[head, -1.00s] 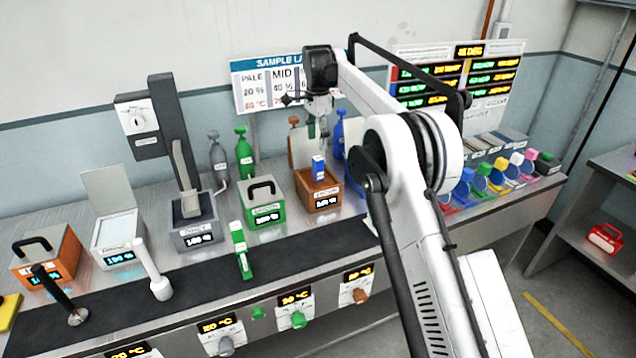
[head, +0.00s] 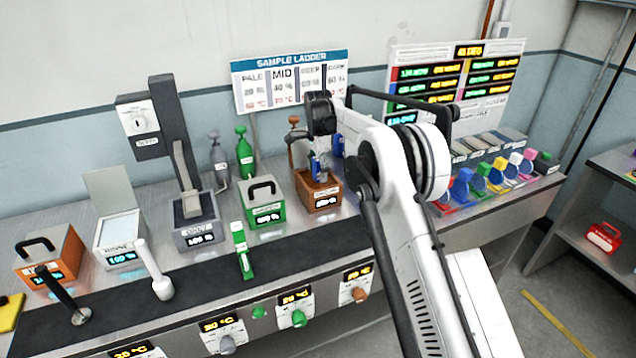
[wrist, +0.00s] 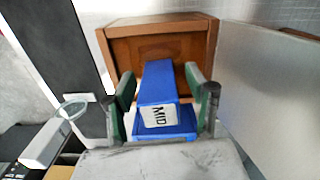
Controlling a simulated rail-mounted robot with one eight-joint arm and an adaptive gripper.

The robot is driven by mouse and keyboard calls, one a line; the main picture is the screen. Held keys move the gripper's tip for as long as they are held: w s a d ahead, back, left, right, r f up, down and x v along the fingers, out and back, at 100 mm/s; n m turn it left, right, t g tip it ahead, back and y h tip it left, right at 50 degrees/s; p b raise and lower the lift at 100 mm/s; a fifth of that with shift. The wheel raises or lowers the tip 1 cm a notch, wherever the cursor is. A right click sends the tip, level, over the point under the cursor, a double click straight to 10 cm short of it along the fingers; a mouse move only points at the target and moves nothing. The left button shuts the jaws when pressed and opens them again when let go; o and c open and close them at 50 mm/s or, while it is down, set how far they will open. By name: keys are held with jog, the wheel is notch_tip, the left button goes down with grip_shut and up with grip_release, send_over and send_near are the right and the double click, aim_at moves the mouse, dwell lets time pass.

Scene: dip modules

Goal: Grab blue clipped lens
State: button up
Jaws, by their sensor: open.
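The blue clipped lens (wrist: 160,85), a blue block with a white "MID" label, stands at the brown box (wrist: 115,42) in the wrist view. In the head view the blue lens (head: 318,168) rises from the top of the brown box (head: 322,203), partly hidden by my gripper. My gripper (wrist: 168,92) is open, with one green-padded finger on each side of the lens. A narrow gap shows between the lens and each finger.
A green box (head: 262,212) with a black handle stands left of the brown box. A grey panel (wrist: 265,90) stands close to the right finger. Bottles (head: 244,155) stand behind, and colored bins (head: 480,180) are to the right.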

jog(key=shift+f, duration=0.2)
grip_shut()
dwell(0.3)
